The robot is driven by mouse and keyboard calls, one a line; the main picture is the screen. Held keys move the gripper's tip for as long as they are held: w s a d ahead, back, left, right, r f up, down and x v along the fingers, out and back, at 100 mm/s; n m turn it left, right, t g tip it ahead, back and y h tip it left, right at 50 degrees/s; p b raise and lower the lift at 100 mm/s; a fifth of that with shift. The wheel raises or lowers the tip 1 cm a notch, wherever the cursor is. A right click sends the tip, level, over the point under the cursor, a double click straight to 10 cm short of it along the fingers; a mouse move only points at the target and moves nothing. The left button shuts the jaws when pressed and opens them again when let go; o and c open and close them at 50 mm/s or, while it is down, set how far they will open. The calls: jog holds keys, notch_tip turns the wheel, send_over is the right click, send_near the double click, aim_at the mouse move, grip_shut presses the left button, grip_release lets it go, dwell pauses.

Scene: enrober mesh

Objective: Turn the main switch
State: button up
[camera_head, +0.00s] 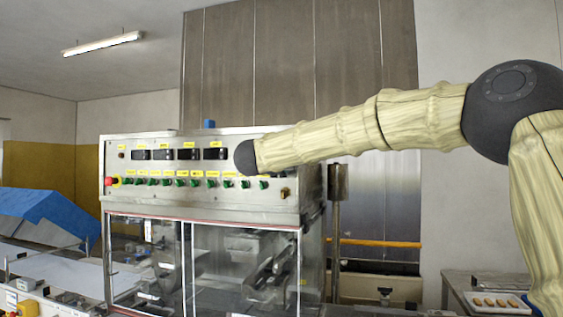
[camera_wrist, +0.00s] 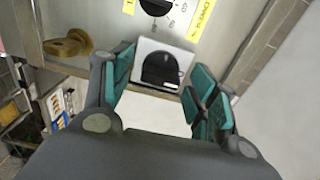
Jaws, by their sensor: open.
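In the wrist view a black rotary switch (camera_wrist: 160,70) sits on a pale grey square plate (camera_wrist: 144,48) on the metal panel. I take it to be the main switch, but no readable label confirms this. My gripper (camera_wrist: 165,75) is open, its teal-padded fingers on either side of the switch in the picture. I see no clear contact, and the remaining gap is hard to judge. In the head view the gripper is hidden behind my arm, which reaches to the machine's control panel (camera_head: 200,200).
Another black dial (camera_wrist: 155,6) with yellow labels is just above the switch. A brass knob (camera_wrist: 68,46) sticks out to the left. The panel carries several green knobs (camera_head: 180,182) and a red emergency button (camera_head: 108,181). A tray (camera_head: 512,305) stands at the lower right.

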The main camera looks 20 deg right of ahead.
jog(key=v, duration=1.1)
jog(key=shift+s+a, duration=0.2)
